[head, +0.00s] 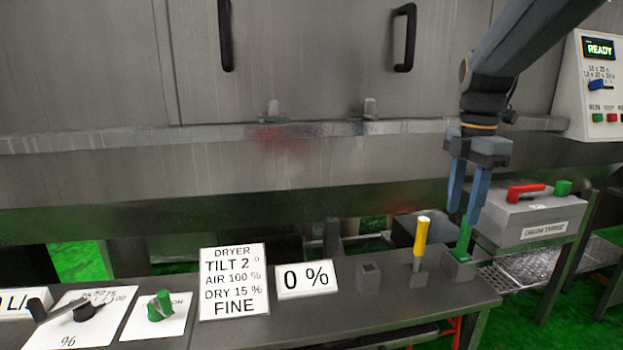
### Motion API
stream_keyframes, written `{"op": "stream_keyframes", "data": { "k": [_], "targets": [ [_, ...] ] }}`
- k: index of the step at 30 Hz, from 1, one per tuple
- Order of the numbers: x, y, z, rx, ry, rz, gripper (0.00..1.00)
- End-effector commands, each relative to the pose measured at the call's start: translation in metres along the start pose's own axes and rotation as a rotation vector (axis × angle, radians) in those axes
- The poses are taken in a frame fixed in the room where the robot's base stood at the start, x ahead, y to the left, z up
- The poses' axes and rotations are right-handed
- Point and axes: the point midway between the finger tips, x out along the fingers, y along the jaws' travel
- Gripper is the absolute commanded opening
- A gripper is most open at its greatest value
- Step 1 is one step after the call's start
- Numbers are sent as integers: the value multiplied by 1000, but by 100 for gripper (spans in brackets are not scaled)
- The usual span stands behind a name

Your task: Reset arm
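My gripper (465,216) points down over the right end of the metal bench, its two blue-grey fingers apart. A green handle (463,241) stands upright in a small grey block (459,268) just below the fingertips. The right fingertip overlaps the top of the green handle in the picture; I cannot tell whether they touch. Nothing is seen held between the fingers.
A yellow handle (421,240) stands left of the green one, with an empty grey block (368,276) beyond it. The bench (400,307) also carries a sign (234,281), a "0 %" card (306,280) and knobs. A grey box (530,220) with a red lever stands right.

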Motion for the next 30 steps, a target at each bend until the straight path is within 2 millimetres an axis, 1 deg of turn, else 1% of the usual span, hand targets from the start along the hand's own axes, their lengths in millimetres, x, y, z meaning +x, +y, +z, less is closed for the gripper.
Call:
{"op": "stream_keyframes", "data": {
  "k": [2, 11, 17, 20, 23, 26, 27, 30],
  "targets": [
    [2, 0, -1, 8, 0, -1, 39],
    [32, -6, -15, 167, 1, -2, 39],
    [60, -12, -29, 325, 2, -1, 39],
    [80, -17, -39, 431, 2, -2, 39],
    [104, -24, -52, 567, 3, -4, 39],
    [136, -36, -67, 747, 3, -4, 39],
    [150, -42, -74, 828, 3, -5, 39],
    [183, -58, -91, 1031, 3, -6, 39]
  ]
}}
